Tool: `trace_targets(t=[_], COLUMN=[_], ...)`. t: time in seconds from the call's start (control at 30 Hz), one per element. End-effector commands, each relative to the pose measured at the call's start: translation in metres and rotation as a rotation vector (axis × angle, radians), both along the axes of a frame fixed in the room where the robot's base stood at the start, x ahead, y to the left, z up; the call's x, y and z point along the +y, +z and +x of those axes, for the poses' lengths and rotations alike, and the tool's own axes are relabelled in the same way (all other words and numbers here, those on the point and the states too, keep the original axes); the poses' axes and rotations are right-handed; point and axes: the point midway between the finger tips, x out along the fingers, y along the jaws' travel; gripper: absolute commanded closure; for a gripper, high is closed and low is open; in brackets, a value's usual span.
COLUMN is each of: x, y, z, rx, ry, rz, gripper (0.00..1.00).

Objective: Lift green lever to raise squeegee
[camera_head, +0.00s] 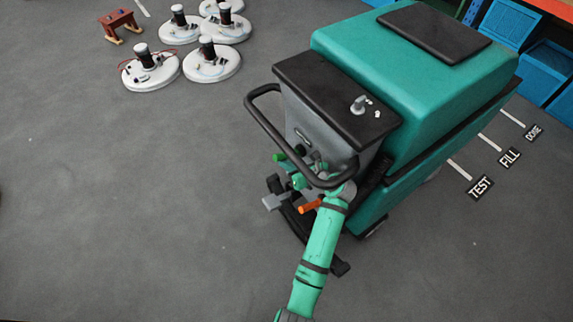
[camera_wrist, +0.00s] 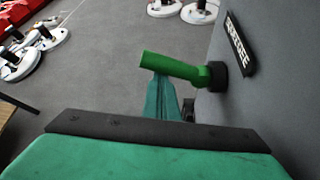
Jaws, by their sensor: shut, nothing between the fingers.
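The green lever (camera_wrist: 175,67) sticks out from a dark round pivot on the grey panel of the scrubber (camera_head: 400,60), beside a black SQUEEGEE label (camera_wrist: 238,50). In the head view the lever's dark green end (camera_head: 279,157) shows by the black handle loop. My gripper (camera_wrist: 161,90) is shut with nothing between its fingers. Its teal fingers reach to the lever, and the lever's free end overlaps their tips in the wrist view. I cannot tell whether they touch. In the head view my gripper (camera_head: 290,176) is below the lever, partly hidden by the machine's parts.
The black handle loop (camera_head: 262,128) arches over my wrist. An orange lever (camera_head: 310,206) and a grey pad (camera_head: 275,202) are close to my arm.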

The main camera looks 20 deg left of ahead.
Motion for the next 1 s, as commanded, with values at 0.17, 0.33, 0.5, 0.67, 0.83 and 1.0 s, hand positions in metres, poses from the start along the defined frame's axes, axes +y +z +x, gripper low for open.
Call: trace_targets(t=[0.17, 0.33, 0.5, 0.67, 0.83, 1.0], x=[-0.001, 0.001, 0.007, -0.024, -0.054, -0.073], y=[0.003, -0.009, -0.037, -0.019, -0.004, 0.006], z=[0.002, -0.003, -0.014, -0.025, -0.036, -0.043], rx=[-0.007, -0.003, 0.002, -0.004, -0.002, -0.001], ry=[-0.003, -0.001, 0.003, -0.001, -0.006, -0.008], rz=[0.003, 0.001, 0.0, 0.0, -0.001, 0.0], gripper=[1.0, 1.0, 1.0, 1.0, 1.0, 1.0])
